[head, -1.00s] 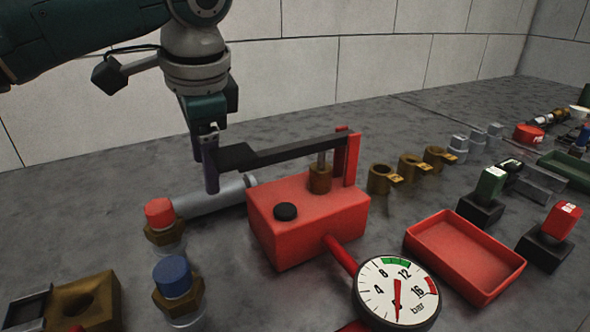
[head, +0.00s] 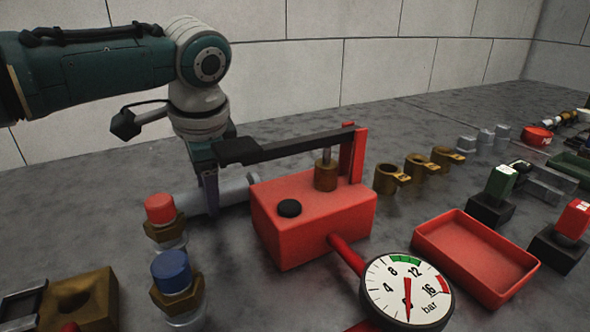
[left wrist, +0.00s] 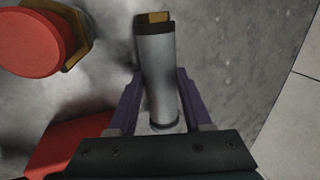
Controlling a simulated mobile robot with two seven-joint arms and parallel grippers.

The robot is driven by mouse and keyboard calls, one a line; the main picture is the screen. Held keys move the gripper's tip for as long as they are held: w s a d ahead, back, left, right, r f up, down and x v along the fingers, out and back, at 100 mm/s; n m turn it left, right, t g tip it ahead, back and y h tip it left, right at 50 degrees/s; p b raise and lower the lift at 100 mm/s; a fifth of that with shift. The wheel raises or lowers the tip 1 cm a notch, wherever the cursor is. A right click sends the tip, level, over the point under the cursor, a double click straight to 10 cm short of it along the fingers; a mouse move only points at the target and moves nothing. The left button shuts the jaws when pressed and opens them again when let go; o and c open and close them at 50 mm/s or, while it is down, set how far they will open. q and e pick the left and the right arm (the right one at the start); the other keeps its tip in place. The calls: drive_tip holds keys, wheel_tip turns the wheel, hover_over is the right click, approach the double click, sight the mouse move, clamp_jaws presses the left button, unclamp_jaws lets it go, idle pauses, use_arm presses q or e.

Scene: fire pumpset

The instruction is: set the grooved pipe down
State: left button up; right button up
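The grooved pipe (head: 236,192) is a grey cylinder lying on the grey bench top, behind the red-capped fitting and left of the red pump box. My left gripper (head: 210,198) is down at the pipe, with one finger in front of it. In the left wrist view the pipe (left wrist: 158,65), with a dark band near its far end, lies between both purple fingers of the left gripper (left wrist: 160,88). The fingers look very close to its sides, but whether they press on it is unclear. My right gripper is not in view.
The red pump box (head: 315,220) and its black lever (head: 290,148) stand close right of my gripper. Red-capped (head: 160,210) and blue-capped (head: 171,272) fittings stand in front. Brass rings (head: 418,168) and a red tray (head: 475,258) are farther right.

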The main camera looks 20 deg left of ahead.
use_arm(q)
clamp_jaws()
idle(1.1)
